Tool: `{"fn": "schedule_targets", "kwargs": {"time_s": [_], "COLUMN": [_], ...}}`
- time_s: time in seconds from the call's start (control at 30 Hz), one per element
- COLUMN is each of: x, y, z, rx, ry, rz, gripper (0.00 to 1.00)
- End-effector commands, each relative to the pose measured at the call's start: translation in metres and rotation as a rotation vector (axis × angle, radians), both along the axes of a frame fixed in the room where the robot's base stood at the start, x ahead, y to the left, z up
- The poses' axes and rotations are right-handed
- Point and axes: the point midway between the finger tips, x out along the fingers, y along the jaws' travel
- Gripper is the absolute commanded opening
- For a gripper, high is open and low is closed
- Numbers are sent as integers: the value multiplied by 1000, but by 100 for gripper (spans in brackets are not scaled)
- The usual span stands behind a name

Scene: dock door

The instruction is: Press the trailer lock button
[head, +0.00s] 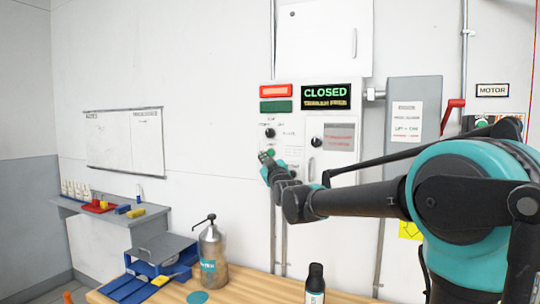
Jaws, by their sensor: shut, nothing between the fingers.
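A white control panel (264,118) is fixed to the wall and carries a display (325,97) that reads CLOSED. To the display's left are a red lamp (276,91), brightly lit, and a dark green lamp (276,106). Two black knobs sit lower, one on the left (270,133) and one on the right (316,142). My gripper (265,157) is shut and empty at the panel's lower left. A small green spot, perhaps a button, shows at its tip; contact cannot be told. The labels are too small to read, so I cannot tell which control is the trailer lock button.
A grey box (428,95) with a red lever (453,115) is right of the panel. Below, a wooden bench (240,294) holds a pump bottle (212,256), a dark bottle (315,284) and a blue tray (125,288). A shelf (75,206) and whiteboard (124,140) are left.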

Motion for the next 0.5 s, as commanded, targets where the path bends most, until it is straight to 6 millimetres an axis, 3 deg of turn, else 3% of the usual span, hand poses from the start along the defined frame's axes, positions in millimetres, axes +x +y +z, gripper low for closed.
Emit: {"fn": "schedule_targets", "kwargs": {"time_s": [0.2, 0.5], "x": [22, 32], "y": [-9, -12], "z": [0, 0], "rx": [-1, -1], "ry": [-1, 0], "rz": [-1, 0], "gripper": [0, 0]}}
